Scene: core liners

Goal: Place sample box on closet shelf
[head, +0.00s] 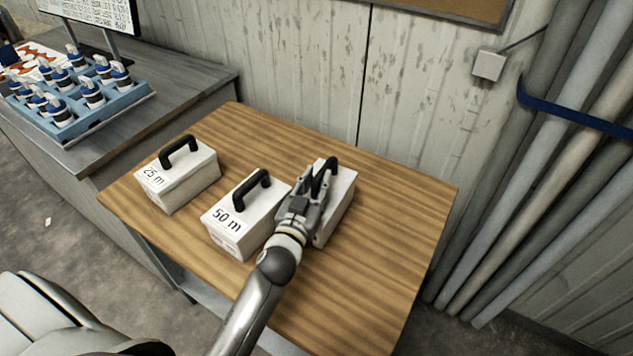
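Three white sample boxes with black handles stand in a row on a wooden table (400,215). The left box (183,183) reads "25 m" and the middle box (243,222) reads "50 m". The third box (342,193) stands at the right, its label hidden behind my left gripper (318,184). My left gripper is at this box's black handle (331,165), with its fingers around or just beside it. I cannot tell whether they are closed on it. My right gripper is out of view. No closet shelf shows.
A grey counter (190,88) at the left holds a blue tray (128,104) of several blue-and-white items. A corrugated wall (270,60) stands behind the table. Several long pipes (560,150) lean at the right. The table's right part is clear.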

